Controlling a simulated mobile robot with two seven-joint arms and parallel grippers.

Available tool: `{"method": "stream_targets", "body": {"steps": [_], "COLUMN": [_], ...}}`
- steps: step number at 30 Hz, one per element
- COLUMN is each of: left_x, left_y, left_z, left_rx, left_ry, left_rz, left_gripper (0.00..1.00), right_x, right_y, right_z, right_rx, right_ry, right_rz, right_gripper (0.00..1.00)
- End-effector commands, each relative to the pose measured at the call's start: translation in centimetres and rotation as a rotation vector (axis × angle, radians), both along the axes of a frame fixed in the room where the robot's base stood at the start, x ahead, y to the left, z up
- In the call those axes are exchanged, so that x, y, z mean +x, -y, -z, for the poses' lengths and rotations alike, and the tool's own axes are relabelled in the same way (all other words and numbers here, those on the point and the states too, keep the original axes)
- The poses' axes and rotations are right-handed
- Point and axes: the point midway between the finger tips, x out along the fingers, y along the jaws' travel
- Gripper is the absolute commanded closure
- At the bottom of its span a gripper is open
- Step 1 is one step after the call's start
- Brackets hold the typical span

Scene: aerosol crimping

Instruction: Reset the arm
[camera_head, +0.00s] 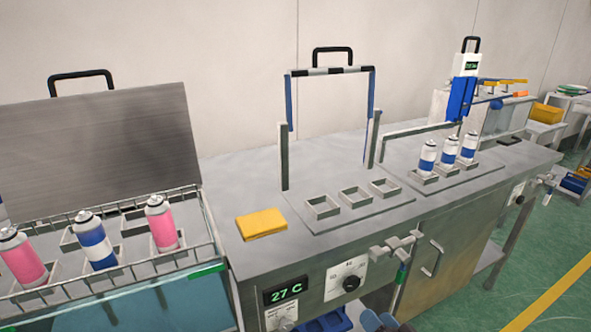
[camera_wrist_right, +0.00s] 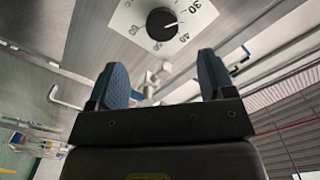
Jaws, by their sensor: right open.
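My right gripper (camera_wrist_right: 163,80) is open and empty in the right wrist view, its two blue fingers spread apart. In the head view only its fingertips (camera_head: 380,320) show at the bottom edge, in front of the bench (camera_head: 240,185) and below its top. A round dial (camera_wrist_right: 162,24) on the bench front lies beyond the fingers in the wrist view. My left gripper is not in view.
The open basket bath (camera_head: 210,235) at left holds pink and blue-white cans (camera_head: 94,243). Three empty square holders (camera_head: 355,197) sit mid-bench beside a yellow block (camera_head: 261,223). Three blue-white cans (camera_head: 447,153) stand in the right station. Handles and a tap (camera_head: 395,246) jut from the front.

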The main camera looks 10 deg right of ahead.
Motion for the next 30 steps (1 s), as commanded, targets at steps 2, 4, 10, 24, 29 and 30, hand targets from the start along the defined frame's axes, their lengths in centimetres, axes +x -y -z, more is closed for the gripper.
{"method": "stream_targets", "body": {"steps": [2,4,10,24,29,30], "left_x": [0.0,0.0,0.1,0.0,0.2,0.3], "left_y": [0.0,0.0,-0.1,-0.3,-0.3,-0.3], "left_z": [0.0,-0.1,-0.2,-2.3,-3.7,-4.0], "left_rx": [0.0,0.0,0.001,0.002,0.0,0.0], "left_ry": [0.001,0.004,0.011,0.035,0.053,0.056], "left_rz": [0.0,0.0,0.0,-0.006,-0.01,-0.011], "left_gripper": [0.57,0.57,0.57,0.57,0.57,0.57], "right_x": [-0.1,-0.1,-1.1,-12.4,-17.8,-19.1], "right_y": [-0.2,-0.7,-2.2,0.0,1.8,2.2], "right_z": [0.5,0.4,-1.2,-2.8,-3.1,-3.1], "right_rx": [-0.076,-0.174,-0.452,-0.858,-0.904,-0.904], "right_ry": [-0.009,-0.006,0.02,-0.123,-0.224,-0.249], "right_rz": [-0.012,-0.036,-0.078,-0.025,0.022,0.035], "right_gripper": [0.25,0.25,0.25,0.25,0.25,0.25]}}
